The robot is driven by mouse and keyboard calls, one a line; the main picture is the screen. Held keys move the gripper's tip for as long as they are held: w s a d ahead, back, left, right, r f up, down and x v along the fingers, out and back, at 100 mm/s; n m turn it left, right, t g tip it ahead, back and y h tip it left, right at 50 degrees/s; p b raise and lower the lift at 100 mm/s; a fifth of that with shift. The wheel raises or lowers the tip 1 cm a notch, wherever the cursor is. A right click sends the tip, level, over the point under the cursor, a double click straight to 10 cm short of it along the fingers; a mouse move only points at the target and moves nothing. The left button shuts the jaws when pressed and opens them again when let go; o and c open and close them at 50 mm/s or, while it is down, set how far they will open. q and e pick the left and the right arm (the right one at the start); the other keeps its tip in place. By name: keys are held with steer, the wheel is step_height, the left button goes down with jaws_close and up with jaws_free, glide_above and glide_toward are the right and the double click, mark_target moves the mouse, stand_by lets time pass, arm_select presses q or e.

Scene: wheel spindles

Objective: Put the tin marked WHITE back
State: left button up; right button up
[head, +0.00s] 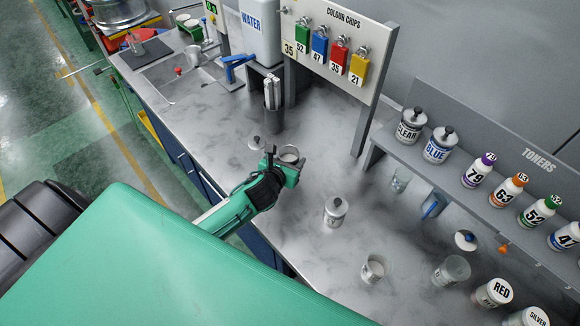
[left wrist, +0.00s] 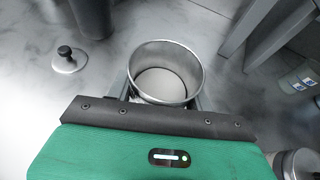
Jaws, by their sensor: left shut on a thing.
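My left gripper (head: 285,168) is shut on an open metal tin (head: 289,154) over the bench. In the left wrist view the tin (left wrist: 166,72) has a bright rim and a pale grey-white inside; no label shows on it. A round lid with a dark knob (head: 256,143) lies on the bench just left of the tin, and this lid also shows in the left wrist view (left wrist: 69,60). No readable WHITE mark shows on any tin. My right gripper is not in view.
A lidded tin (head: 335,211) and an open tin (head: 374,268) stand on the bench to the right. A clear cup (head: 452,270), a loose lid (head: 465,240) and the RED tin (head: 492,292) are further right. The toner shelf (head: 450,183) holds the CLEAR and BLUE tins and several bottles.

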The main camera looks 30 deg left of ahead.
arm_select(q)
step_height(320, 180, down, 4)
steer(key=shift+r, duration=0.15)
steer(key=shift+f, duration=0.35)
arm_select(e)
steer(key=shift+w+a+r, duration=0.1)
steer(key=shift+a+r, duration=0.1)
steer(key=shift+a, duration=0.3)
arm_select(q)
steer(key=shift+f, duration=0.1)
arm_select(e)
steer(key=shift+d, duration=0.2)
arm_select(q)
steer(key=o, duration=1.1)
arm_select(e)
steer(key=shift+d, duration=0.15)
